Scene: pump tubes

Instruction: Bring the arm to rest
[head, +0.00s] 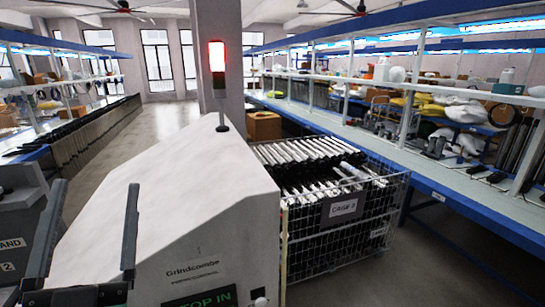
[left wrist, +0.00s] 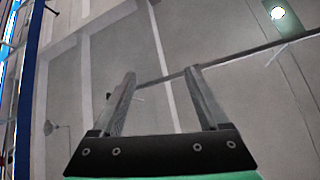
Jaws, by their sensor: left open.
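My left gripper (head: 92,222) is at the lower left of the head view, with its two dark fingers pointing up and spread apart. It is open and empty, in front of the white machine housing. In the left wrist view the same gripper (left wrist: 160,85) has its fingers apart with nothing between them, and the ceiling and pale walls lie behind. My right gripper is in neither view.
A white machine (head: 165,205) labelled Grindcombe stands close in front, with a lit red lamp (head: 217,57) above it. A wire cage (head: 343,235) marked CAGE 3 holds many pump tubes (head: 305,150) to its right. A long blue-edged bench (head: 460,195) runs along the right.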

